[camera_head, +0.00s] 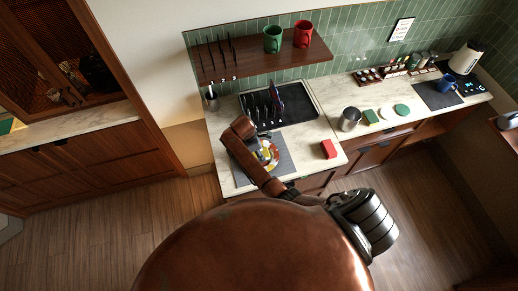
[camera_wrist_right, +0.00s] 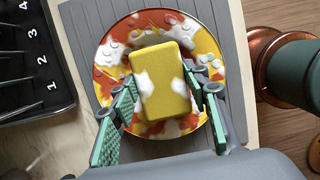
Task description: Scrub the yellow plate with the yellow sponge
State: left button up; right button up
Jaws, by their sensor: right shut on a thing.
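The yellow plate (camera_wrist_right: 112,50) lies flat on a grey mat (camera_wrist_right: 72,18) in the right wrist view, with white foam and red-brown patches across it. The yellow sponge (camera_wrist_right: 160,104), with white patches, is over the middle of the plate; I cannot tell whether it touches. My right gripper (camera_wrist_right: 160,78) has its green-padded fingers on both sides of the sponge and is shut on it. In the head view the plate (camera_head: 272,158) is partly hidden behind my right arm, and the sponge is hard to make out. My left gripper is not in view.
A black sink rack (camera_wrist_right: 30,60) with numbered slots is left of the mat. A red block (camera_head: 328,149) stands right of the mat, and a metal pot (camera_head: 350,119) is beyond it. A shelf (camera_head: 260,58) with mugs hangs above the counter.

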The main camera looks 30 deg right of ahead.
jog(key=shift+s+a, duration=0.2)
jog(key=shift+s, duration=0.4)
jog(key=shift+w+d+f+b, duration=0.1)
jog(key=shift+w+d+b, duration=0.15)
jog(key=shift+w, duration=0.75)
jog(key=shift+w+d+f+b, duration=0.1)
jog(key=shift+w+d, duration=0.2)
jog(key=shift+w, duration=0.7)
jog(key=shift+s+a+r+p, duration=0.1)
jog(key=shift+s+a, duration=0.1)
jog(key=shift+s, duration=0.45)
jog(key=shift+s+a+r+p, duration=0.1)
jog(key=shift+s+a+p, duration=0.05)
jog(key=shift+s, duration=0.55)
jog(key=shift+s+a+r+p, duration=0.1)
jog(key=shift+s+a, duration=0.1)
jog(key=shift+s, duration=0.45)
jog(key=shift+w+d+f+b, duration=0.1)
jog(key=shift+w+d+b, duration=0.15)
jog(key=shift+w, duration=0.75)
jog(key=shift+w+d+f+b, duration=0.1)
jog(key=shift+w+d, duration=0.2)
jog(key=shift+w, duration=0.7)
jog(key=shift+s+a+p, duration=0.2)
jog(key=shift+s+a, duration=0.1)
jog(key=shift+s, duration=0.75)
jog(key=shift+s+a+p, duration=0.15)
jog(key=shift+s+a, duration=0.1)
jog(key=shift+s, duration=0.75)
jog(key=shift+r, duration=0.1)
